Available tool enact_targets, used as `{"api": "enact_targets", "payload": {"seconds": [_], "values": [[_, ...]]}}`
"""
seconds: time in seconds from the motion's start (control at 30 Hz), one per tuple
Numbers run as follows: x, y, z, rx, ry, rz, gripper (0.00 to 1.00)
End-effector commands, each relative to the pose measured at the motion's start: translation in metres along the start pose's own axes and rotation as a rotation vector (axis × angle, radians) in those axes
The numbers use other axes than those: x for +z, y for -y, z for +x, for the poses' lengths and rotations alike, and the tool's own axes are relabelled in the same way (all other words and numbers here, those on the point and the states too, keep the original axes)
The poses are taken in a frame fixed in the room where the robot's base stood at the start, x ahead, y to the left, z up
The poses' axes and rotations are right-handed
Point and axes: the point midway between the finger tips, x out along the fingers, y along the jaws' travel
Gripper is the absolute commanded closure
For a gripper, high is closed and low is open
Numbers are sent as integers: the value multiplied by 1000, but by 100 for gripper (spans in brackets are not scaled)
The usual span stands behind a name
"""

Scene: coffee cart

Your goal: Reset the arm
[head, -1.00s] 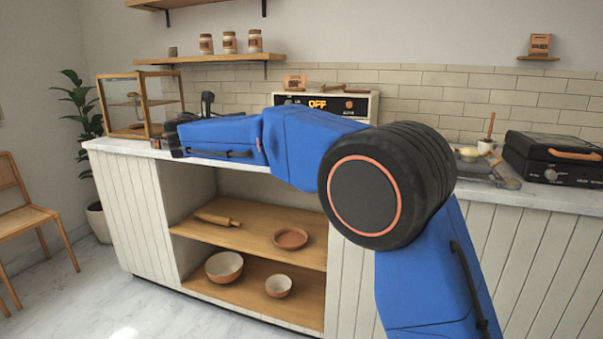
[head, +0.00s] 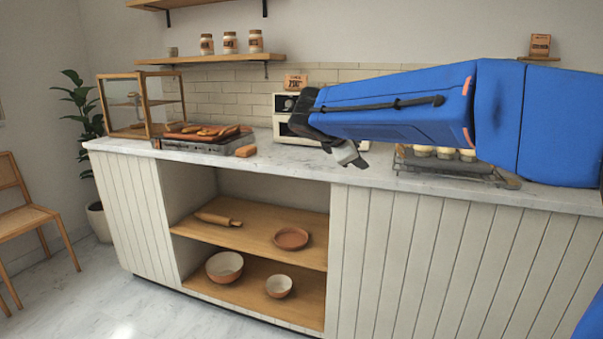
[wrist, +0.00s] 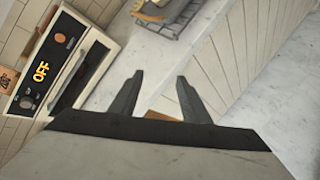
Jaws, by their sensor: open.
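My gripper (head: 347,151) is at the end of my blue arm, above the counter's front edge near the middle of the head view. In the wrist view its two dark fingers (wrist: 158,96) stand well apart with nothing between them. The fingers are over the pale counter (wrist: 115,65) in that view. My arm reaches in from the right of the head view and hides part of the oven and the things at the right end of the counter.
A white oven (wrist: 65,60) reading OFF stands at the wall. A rack with pale round items (head: 445,153) is at right. Below are open shelves (head: 260,235).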

Motion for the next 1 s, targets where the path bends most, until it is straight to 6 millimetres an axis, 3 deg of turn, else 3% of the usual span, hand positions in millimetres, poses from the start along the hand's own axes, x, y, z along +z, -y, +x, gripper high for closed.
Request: {"api": "enact_targets", "payload": {"seconds": [0.03,0.2,0.5,0.73,1.0], "values": [[17,22,2,-35,-14,61,57],[53,96,4,-155,-65,277,57],[89,227,-11,-360,-126,680,57],[93,323,-32,-511,-149,1005,57],[76,422,-61,-678,-157,1394,57]]}}
